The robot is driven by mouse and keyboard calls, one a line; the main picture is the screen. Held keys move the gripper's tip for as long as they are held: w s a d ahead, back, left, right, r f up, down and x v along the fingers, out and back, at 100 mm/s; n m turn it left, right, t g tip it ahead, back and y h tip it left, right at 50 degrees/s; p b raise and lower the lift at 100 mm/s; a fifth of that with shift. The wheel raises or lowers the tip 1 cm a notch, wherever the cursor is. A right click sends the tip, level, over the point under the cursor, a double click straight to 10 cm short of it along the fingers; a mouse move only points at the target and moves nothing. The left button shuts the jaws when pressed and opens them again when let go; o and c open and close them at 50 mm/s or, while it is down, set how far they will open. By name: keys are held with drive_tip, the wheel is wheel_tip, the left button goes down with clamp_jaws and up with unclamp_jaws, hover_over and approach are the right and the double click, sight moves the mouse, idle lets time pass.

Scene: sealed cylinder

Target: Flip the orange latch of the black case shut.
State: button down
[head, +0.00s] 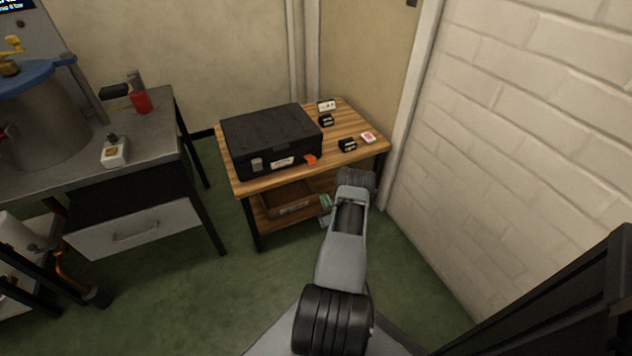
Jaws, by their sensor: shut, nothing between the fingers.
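The black case (270,135) lies with its lid down on the wooden-topped table. Its orange latch (310,159) is at the right end of the front face and sticks outward from the case. My gripper (325,208) is small in view beside my wrist, below and in front of the table edge. It is shut and empty, apart from the latch and the case. My wrist hides part of it.
Small black boxes (348,145) and a red-and-white packet (368,138) lie on the table (240,187) right of the case. A box sits on the shelf below. A grey workbench (160,140) stands left; a white brick wall (520,120) closes the right side. Green floor between is clear.

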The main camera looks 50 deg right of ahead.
sight(310, 159)
drive_tip(key=shift+w+d+r+b, duration=0.2)
drive_tip(key=shift+w+d+r, duration=0.3)
drive_tip(key=shift+w+r, duration=0.7)
drive_tip(key=shift+w+d+r+b, duration=0.25)
drive_tip(key=shift+w+d+r, duration=0.25)
drive_tip(key=shift+w+r, duration=0.75)
drive_tip(key=shift+w+d+r+b, duration=0.2)
drive_tip(key=shift+w+d+r, duration=0.3)
drive_tip(key=shift+w+r, duration=0.7)
drive_tip(key=shift+w+f, duration=0.15)
